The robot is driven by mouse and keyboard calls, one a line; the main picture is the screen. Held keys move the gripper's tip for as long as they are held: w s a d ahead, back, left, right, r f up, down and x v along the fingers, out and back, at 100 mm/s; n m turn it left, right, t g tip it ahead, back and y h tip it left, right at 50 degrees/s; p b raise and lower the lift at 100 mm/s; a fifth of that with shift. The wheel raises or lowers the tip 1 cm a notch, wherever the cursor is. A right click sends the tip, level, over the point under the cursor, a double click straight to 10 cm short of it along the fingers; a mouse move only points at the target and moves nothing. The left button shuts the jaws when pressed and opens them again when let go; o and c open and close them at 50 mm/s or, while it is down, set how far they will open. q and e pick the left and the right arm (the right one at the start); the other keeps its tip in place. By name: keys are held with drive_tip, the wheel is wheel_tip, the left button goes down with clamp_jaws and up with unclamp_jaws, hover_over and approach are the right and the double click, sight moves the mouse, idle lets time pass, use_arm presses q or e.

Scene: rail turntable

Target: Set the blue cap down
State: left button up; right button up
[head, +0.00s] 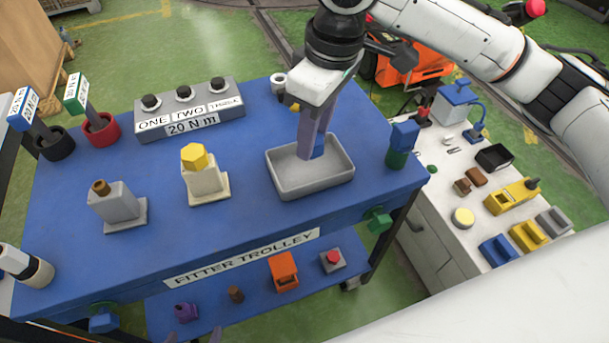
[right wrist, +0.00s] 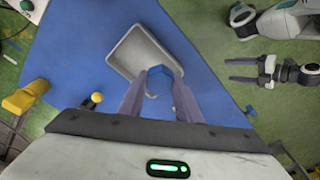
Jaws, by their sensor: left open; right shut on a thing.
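The blue cap (head: 319,151) is between the purple fingers of my right gripper (head: 313,150), which points down over the grey tray (head: 345,181) on the blue trolley top. The right wrist view also shows the blue cap (right wrist: 160,71) gripped between both fingertips, above the tray (right wrist: 126,52). The fingers partly hide the cap, and I cannot tell whether it touches the tray floor. My left gripper (right wrist: 246,70) is open and empty, beside the trolley in the right wrist view. Only its fingertips show at the bottom of the head view.
A yellow hex piece (head: 194,157) on a block and a grey block with a brown plug (head: 117,206) stand left of the tray. A labelled box (head: 190,111) is behind. A blue-topped green piece (head: 401,145) stands at right. A white bench (head: 440,211) holds several parts.

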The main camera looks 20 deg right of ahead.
drive_tip(key=w+a+n+b, duration=0.2)
drive_tip(key=w+a+n, duration=0.1)
drive_tip(key=n, duration=0.1)
hover_over(289, 175)
drive_tip(key=shift+y, duration=0.3)
drive_tip(key=f, duration=0.4)
drive_tip(key=shift+s+d+f, duration=0.15)
drive_tip(key=shift+d+f, duration=0.1)
drive_tip(key=shift+f, duration=0.15)
wheel_tip(289, 175, down, 5)
drive_tip(key=shift+r, duration=0.15)
drive_tip(key=shift+f, duration=0.2)
drive_tip(key=o, duration=0.9)
